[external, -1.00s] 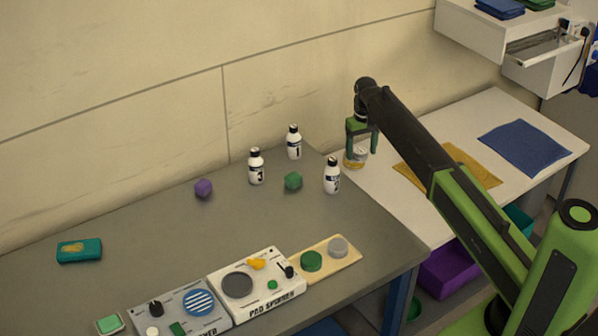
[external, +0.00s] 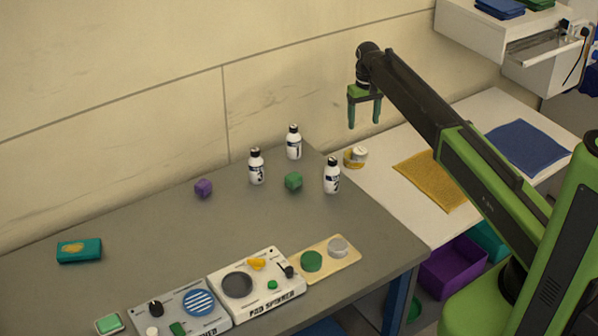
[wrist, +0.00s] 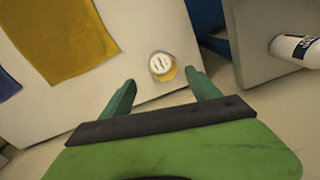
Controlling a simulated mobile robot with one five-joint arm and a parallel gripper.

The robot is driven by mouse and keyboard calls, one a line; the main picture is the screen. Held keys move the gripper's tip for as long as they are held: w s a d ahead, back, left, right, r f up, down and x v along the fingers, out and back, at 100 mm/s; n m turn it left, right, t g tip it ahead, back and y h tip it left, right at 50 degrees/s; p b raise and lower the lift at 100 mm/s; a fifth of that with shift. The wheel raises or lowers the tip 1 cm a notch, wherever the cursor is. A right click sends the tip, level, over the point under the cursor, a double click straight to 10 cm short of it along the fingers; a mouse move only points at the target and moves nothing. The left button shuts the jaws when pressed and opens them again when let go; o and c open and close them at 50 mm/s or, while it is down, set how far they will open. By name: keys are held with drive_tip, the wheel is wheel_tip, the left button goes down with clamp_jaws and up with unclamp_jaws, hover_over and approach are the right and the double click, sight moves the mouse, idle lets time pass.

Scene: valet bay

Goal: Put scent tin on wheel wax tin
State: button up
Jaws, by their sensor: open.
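A small pale tin (external: 361,153), seemingly the scent tin, sits on or against a yellow-sided tin (external: 349,160), seemingly the wheel wax tin, near the left edge of the white table. In the wrist view, the pale round top (wrist: 159,63) has dark marks and overlaps the yellow tin (wrist: 171,75), which shows at its lower right. The labels are too small to read. My gripper (external: 364,125) is open and empty, raised above the tins and apart from them. In the wrist view, both tins lie beyond the open fingertips (wrist: 160,82).
A yellow cloth (external: 435,180) and a blue cloth (external: 527,148) lie on the white table (external: 400,215).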

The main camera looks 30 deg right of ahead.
drive_tip(key=s+a, duration=0.7)
drive_tip(key=s, duration=0.4)
drive_tip(key=s+a+n, duration=0.1)
drive_tip(key=s+a, duration=0.7)
drive_tip(key=s, duration=0.3)
drive_tip(key=s+a+n, duration=0.1)
drive_tip(key=s+a, duration=0.6)
drive_tip(key=s, duration=0.3)
drive_tip(key=shift+s+a, duration=0.25)
drive_tip(key=shift+s, duration=0.15)
drive_tip(key=shift+w, duration=0.15)
